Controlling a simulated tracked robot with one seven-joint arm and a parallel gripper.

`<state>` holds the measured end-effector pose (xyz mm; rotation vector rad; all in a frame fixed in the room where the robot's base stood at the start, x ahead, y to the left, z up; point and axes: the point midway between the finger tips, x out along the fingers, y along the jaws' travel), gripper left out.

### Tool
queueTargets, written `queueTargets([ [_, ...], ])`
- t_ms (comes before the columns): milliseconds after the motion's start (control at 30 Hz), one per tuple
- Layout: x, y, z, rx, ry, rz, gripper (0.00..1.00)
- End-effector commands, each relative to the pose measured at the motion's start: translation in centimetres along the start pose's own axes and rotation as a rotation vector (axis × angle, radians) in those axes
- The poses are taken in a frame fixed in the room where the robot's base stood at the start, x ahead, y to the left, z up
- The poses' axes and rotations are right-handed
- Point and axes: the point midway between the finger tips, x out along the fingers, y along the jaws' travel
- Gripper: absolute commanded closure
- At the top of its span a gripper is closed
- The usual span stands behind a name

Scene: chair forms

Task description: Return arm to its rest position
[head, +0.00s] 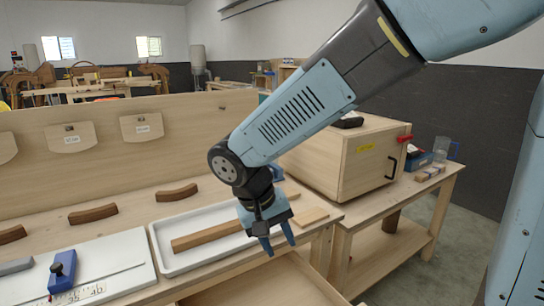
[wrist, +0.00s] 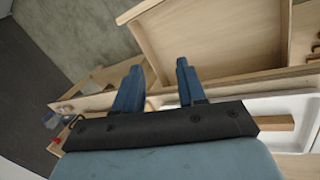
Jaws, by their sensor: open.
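My gripper (head: 279,246) hangs at the end of the arm, over the front right edge of the white tray in the head view. Its two blue fingers are apart with nothing between them. In the wrist view the gripper (wrist: 157,88) is also open and empty, with bench wood and the floor beyond the fingers. The arm reaches in from the upper right of the head view and hides part of the bench and the wooden box.
A white tray (head: 163,244) holds a long wooden bar (head: 207,236). Curved brown pieces (head: 93,213) lie on the bench. A wooden box (head: 345,165) stands at the right. An open drawer (head: 265,287) juts out below the tray.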

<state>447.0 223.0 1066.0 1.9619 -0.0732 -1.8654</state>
Motion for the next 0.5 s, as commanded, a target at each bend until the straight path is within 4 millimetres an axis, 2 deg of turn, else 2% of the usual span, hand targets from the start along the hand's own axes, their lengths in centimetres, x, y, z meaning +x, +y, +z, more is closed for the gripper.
queueTargets([
  [33,-0.3,1.8,0.1,0.026,0.006,-0.029,0.6],
  [200,-1.0,6.7,0.9,0.082,0.039,-0.119,0.6],
  [500,-2.1,14.1,3.9,0.184,0.146,-0.237,0.6],
])
